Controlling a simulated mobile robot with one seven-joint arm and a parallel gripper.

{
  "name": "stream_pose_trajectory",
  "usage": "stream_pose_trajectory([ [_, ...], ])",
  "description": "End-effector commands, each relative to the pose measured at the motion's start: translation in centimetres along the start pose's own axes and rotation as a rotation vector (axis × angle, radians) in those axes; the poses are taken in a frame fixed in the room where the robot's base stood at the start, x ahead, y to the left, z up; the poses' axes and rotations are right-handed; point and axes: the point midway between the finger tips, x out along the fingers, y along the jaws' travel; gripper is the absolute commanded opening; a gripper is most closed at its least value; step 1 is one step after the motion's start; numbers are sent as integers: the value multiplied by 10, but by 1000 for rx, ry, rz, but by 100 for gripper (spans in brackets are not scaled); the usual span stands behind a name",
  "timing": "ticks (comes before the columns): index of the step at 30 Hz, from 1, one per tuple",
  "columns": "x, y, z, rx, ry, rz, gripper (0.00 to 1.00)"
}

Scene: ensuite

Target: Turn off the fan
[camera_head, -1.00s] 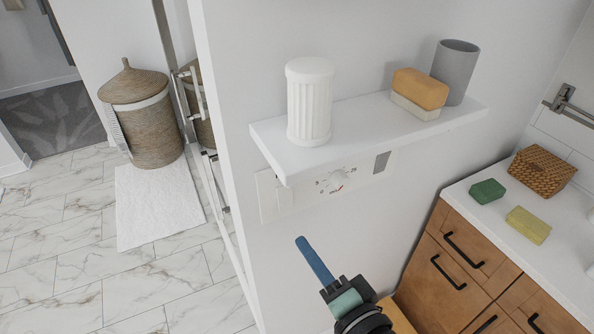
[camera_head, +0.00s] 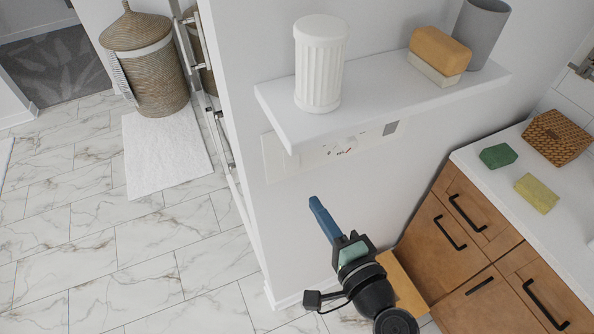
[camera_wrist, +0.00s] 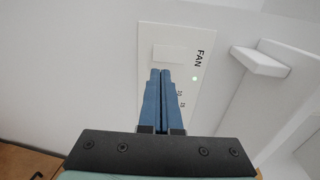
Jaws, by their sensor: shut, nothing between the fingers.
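The white wall panel (camera_head: 309,157) is under the shelf in the head view, partly hidden by it. In the wrist view the panel (camera_wrist: 208,66) bears the word FAN, a plain pale rectangular switch (camera_wrist: 174,54) and a lit green light (camera_wrist: 194,78). Numbers beside the fingers belong to a dial, mostly hidden there; the dial (camera_head: 347,143) shows partly in the head view. My gripper (camera_head: 313,201) has blue fingers shut together and empty, below the panel in the head view. In the wrist view my gripper's tips (camera_wrist: 161,72) overlap the switch's lower edge; I cannot tell whether they touch.
A white shelf (camera_head: 400,97) juts out above the panel, holding a fluted white jar (camera_head: 320,65), an orange-and-cream block (camera_head: 438,54) and a grey cup (camera_head: 482,35). A wooden cabinet (camera_head: 450,225) stands at right.

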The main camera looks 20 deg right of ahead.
Motion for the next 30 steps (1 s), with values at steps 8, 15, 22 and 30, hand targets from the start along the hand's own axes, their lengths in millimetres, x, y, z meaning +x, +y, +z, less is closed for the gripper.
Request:
stream_pose_trajectory([
  [8,58,-4,1,-2,-3,0,0],
  [15,87,-2,0,-1,-2,0,0],
  [22,96,0,0,-1,-1,1,0],
  [30,96,0,0,-1,-1,0,0],
])
